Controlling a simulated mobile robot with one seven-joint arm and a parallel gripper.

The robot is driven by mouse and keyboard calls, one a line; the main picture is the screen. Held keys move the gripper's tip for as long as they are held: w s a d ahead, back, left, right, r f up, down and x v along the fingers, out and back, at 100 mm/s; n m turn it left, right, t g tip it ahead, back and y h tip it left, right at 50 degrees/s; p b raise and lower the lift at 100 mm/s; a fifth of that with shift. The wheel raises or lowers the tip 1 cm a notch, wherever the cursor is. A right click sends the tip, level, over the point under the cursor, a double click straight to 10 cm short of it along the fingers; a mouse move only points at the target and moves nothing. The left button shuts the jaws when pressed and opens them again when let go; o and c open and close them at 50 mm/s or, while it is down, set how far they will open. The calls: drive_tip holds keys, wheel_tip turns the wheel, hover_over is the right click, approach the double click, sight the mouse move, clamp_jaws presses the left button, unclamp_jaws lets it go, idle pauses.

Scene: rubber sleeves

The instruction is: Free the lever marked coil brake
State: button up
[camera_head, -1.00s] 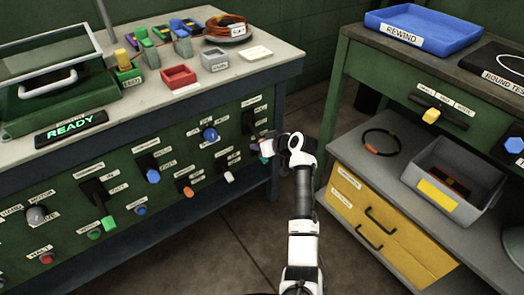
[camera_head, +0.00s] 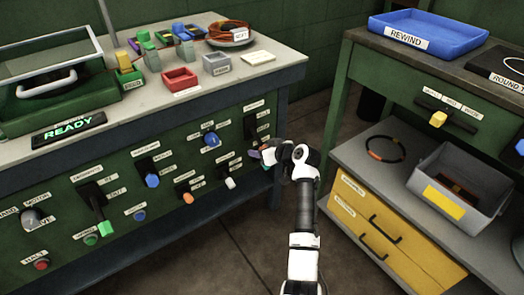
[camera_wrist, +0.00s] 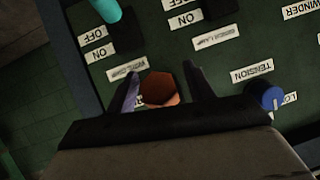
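The green panel front (camera_head: 140,235) carries several knobs and levers with small labels. I cannot read "coil brake" on any of them. A lever with a green handle (camera_head: 101,226) sits on a black plate at the left. A dark lever plate (camera_head: 250,126) is at the panel's right. My gripper (camera_head: 268,155) is at the panel's right end and hides part of it. In the wrist view my gripper (camera_wrist: 162,85) is open, with a brown-orange knob (camera_wrist: 160,89) between its fingers in the picture. Gaps show on both sides. A teal handle (camera_wrist: 105,10) is at upper left.
A blue knob (camera_wrist: 270,97) lies close to my gripper's right in the wrist view, beside a tension label. On the panel are a blue knob (camera_head: 211,140) and an orange knob (camera_head: 187,197). A shelf unit with yellow drawers (camera_head: 375,225) stands to the right.

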drive_tip(key=shift+s, duration=0.1)
drive_tip(key=v, duration=1.3)
drive_tip(key=shift+s+d+r, duration=0.2)
drive_tip(key=shift+d+r, duration=0.05)
drive_tip(key=shift+d, duration=0.05)
